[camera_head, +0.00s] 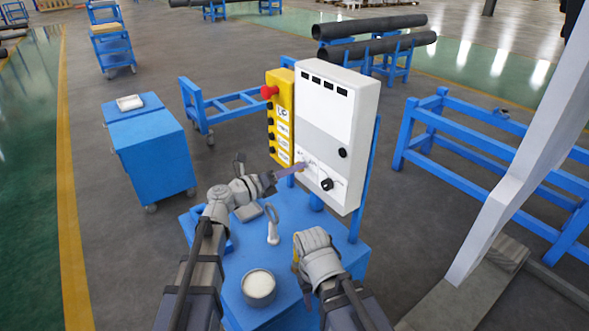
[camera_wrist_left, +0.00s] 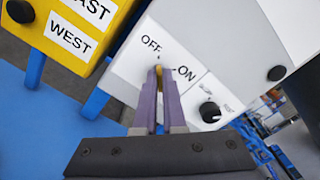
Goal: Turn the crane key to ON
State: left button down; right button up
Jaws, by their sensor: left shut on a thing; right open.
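The white control box (camera_head: 338,110) stands upright on the blue cart. My left gripper (camera_head: 303,166) reaches the panel from the left. Its purple fingers (camera_wrist_left: 160,85) are shut on the small brass-coloured crane key (camera_wrist_left: 159,70), which sits between the two labels. The fingers hide most of the key, so I cannot tell its exact angle. My right gripper (camera_head: 297,262) is low over the cart, away from the box, and its fingers are hardly visible.
A black knob (camera_head: 327,184) sits right of the key, also visible in the left wrist view (camera_wrist_left: 209,112). A yellow button box (camera_head: 280,118) with a red button hangs at the box's left. A round tin (camera_head: 259,287) and a light-coloured handled tool (camera_head: 272,225) are on the blue cart top (camera_head: 300,225).

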pick_arm(q)
jog(key=shift+m, duration=8.8)
jog(key=c, duration=1)
grip_release()
jog(key=shift+s, duration=0.1)
